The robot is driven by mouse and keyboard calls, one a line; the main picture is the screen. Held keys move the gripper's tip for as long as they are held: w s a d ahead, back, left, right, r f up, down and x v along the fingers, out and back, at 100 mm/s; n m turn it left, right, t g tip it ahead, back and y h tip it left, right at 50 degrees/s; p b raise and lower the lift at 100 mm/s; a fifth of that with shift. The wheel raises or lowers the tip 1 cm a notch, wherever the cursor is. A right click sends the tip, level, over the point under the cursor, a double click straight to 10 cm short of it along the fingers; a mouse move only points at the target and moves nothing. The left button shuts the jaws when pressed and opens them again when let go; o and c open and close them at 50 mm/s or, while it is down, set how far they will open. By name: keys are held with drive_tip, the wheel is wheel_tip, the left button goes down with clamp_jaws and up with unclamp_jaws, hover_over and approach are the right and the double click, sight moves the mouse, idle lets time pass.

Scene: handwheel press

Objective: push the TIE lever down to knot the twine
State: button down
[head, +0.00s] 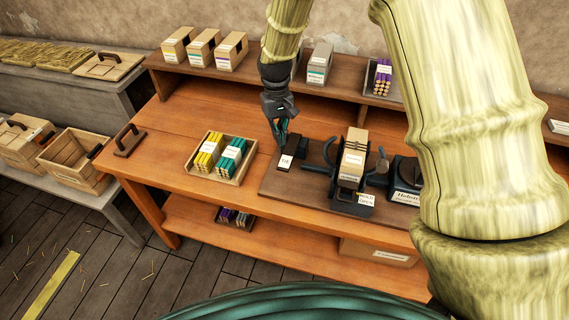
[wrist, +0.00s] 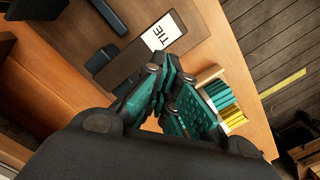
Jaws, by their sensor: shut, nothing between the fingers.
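The TIE lever unit (head: 287,160) is a dark block with a white label, at the left end of the brown press board (head: 305,187). In the wrist view the label reading TIE (wrist: 163,32) is just beyond my fingers. My gripper (head: 280,138) points down close to the dark block, at its left back side in the head view. Its teal fingers (wrist: 165,88) are together and hold nothing. I cannot tell whether the fingertips touch the lever. The press (head: 352,165) stands to the right with a light box-like bundle in it; any twine is too small to make out.
A tray (head: 242,178) with yellow and teal bundles stands left of the board. A wooden handled block (head: 128,141) lies at the bench's left end. A raised shelf (head: 290,86) with boxes runs behind. A dark labelled device (head: 405,182) stands right of the press.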

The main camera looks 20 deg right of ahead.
drive_tip(key=shift+w+r, duration=0.2)
drive_tip(key=shift+r, duration=1.5)
